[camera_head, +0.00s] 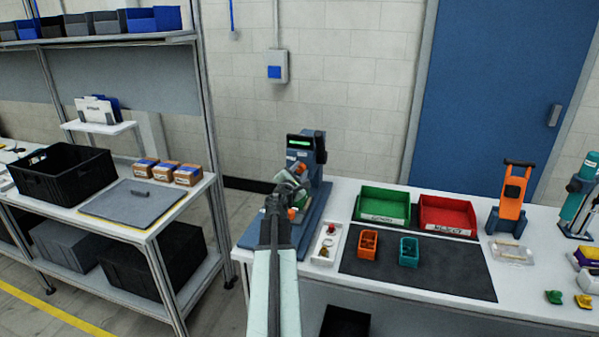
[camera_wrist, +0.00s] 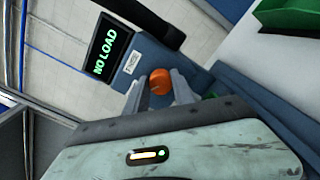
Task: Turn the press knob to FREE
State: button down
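The press (camera_head: 318,195) is a blue machine on the white bench. Its display (camera_wrist: 108,48) reads NO LOAD in green letters. A round orange knob (camera_wrist: 160,82) shows in the wrist view, beside a small white label (camera_wrist: 132,62) too small to read. My gripper (camera_wrist: 158,86) has its two grey fingers apart, one on each side of the knob. I cannot tell whether they touch it. In the head view my gripper (camera_head: 292,192) is at the front of the press, and my arm hides part of it.
Right of the press stand a small white tray (camera_head: 314,257), a green bin (camera_head: 384,219) and a red bin (camera_head: 447,230). A shelf rack with a black crate (camera_head: 60,184) stands at left.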

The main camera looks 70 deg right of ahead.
jog(key=shift+m, duration=0.3)
jog(key=m, duration=0.5)
jog(key=shift+s+f+m, duration=0.1)
jog(key=shift+m, duration=0.2)
jog(key=m, duration=0.5)
jog(key=shift+f+m, duration=0.1)
jog(key=shift+m, duration=0.2)
dwell(0.3)
jog(key=c, duration=1.1)
grip_release()
jog(key=shift+o, duration=0.2)
